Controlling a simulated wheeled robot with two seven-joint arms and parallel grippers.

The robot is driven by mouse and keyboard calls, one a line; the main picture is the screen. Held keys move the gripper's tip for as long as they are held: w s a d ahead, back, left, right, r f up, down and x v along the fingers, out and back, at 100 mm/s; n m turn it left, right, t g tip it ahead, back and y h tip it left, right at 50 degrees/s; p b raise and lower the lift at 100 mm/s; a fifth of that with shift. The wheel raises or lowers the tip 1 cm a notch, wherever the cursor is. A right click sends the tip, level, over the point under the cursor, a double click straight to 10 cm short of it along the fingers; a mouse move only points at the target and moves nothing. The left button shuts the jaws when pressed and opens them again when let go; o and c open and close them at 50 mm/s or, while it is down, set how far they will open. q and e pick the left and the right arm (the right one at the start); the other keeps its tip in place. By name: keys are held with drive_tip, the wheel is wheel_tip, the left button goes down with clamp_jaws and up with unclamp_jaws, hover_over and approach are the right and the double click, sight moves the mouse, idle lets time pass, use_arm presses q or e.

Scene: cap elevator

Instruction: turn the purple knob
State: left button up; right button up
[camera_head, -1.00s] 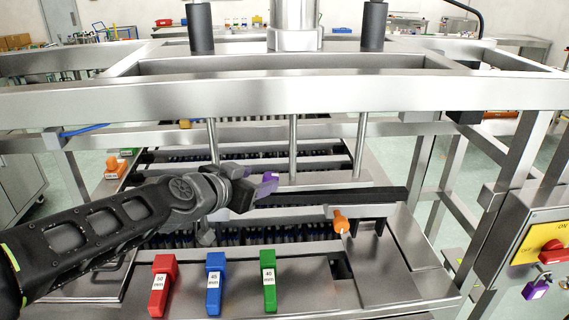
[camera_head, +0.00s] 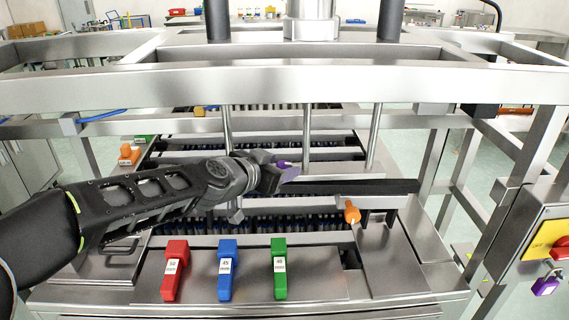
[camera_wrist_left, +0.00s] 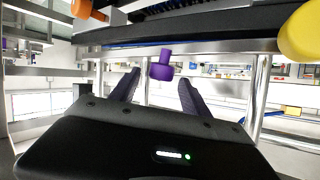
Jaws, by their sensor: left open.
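The purple knob (camera_head: 288,172) shows beside the fingers of my left gripper (camera_head: 274,174), below the frame's front beam. In the left wrist view the purple knob (camera_wrist_left: 161,66) sits in the gap between the two open fingers of my left gripper (camera_wrist_left: 160,88), near their tips. The gripper is open, and I see no finger clearly pressing on the knob. In the head view the fingers partly hide the knob and its mount. My right gripper is not in view.
An orange knob (camera_head: 351,212) stands to the right of my gripper. Red (camera_head: 175,270), blue (camera_head: 227,268) and green (camera_head: 279,268) labelled blocks lie in front. Steel rods and a front beam (camera_head: 270,88) surround the gripper. A control box with a purple padlock (camera_head: 546,284) is at right.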

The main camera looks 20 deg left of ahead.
use_arm(q)
drive_tip(key=shift+w+d+f+b, duration=0.15)
drive_tip(key=shift+w+f+b, duration=0.2)
drive_tip(key=shift+w+b, duration=0.15)
drive_tip(key=shift+w+f, duration=0.15)
drive_tip(key=shift+w, duration=0.6)
clamp_jaws()
